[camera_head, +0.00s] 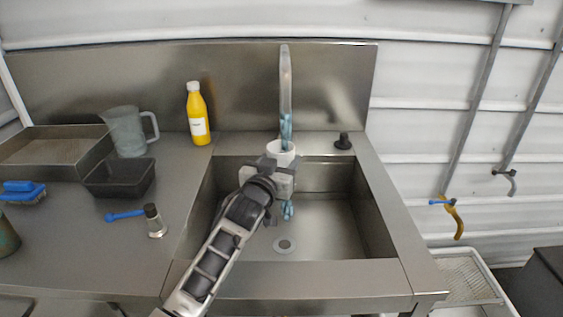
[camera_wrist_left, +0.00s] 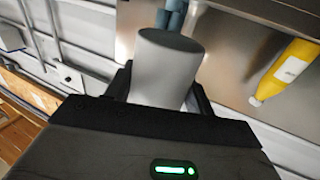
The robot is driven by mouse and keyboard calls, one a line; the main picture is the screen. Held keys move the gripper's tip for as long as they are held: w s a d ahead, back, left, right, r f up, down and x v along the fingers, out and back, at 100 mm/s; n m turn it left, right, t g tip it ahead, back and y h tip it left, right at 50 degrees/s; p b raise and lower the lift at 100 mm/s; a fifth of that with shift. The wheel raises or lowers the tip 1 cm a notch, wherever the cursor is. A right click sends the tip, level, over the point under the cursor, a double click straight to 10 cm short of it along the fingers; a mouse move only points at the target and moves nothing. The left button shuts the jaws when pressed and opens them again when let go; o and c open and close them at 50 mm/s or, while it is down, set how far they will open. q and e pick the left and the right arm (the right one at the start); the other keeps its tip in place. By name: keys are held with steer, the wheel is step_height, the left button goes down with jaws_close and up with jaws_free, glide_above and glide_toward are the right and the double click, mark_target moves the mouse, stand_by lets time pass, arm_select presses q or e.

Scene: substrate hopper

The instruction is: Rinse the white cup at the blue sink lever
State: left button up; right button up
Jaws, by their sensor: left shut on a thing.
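The white cup (camera_head: 280,150) is in my left gripper (camera_head: 272,171), above the back part of the sink basin and below the tap spout (camera_head: 285,80). The gripper is shut on the cup's side. The cup also shows between the fingers in the left wrist view (camera_wrist_left: 168,70). Blue-green water (camera_head: 286,128) runs from the spout down to the cup, and more shows below the gripper. I cannot tell whether the cup is tilted. The blue lever (camera_head: 125,215) sticks out to the left from a metal post on the counter left of the sink. My right gripper is not in view.
A yellow bottle (camera_head: 198,114), a grey jug (camera_head: 127,131), a black tub (camera_head: 120,178) and a blue brush (camera_head: 22,192) stand left of the sink. A black knob (camera_head: 343,141) is at the back right. The basin floor (camera_head: 325,230) is clear.

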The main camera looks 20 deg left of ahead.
arm_select(q)
steer(key=shift+s+a+r+p, duration=0.1)
steer(key=shift+s+a+p, duration=0.15)
steer(key=shift+s+p, duration=0.8)
steer(key=shift+s+a+r+p, duration=0.15)
steer(key=shift+s+p, duration=0.35)
steer(key=shift+s, duration=0.9)
steer(key=shift+s+a+f+p, duration=0.15)
steer(key=shift+s+p, duration=0.2)
steer(key=shift+s, duration=0.3)
steer(key=shift+s+a+f+p, duration=0.1)
steer(key=shift+s+p, duration=0.2)
steer(key=shift+s, duration=0.3)
steer(key=shift+r, duration=0.1)
steer(key=shift+s+a+r+p, duration=0.25)
steer(key=shift+s+r, duration=0.75)
steer(key=shift+s, duration=0.25)
steer(key=shift+s+a+r+p, duration=0.15)
steer(key=shift+s+r+p, duration=0.1)
steer(key=shift+s+r, duration=0.85)
steer(key=shift+s+f, duration=0.1)
steer(key=shift+f, duration=0.05)
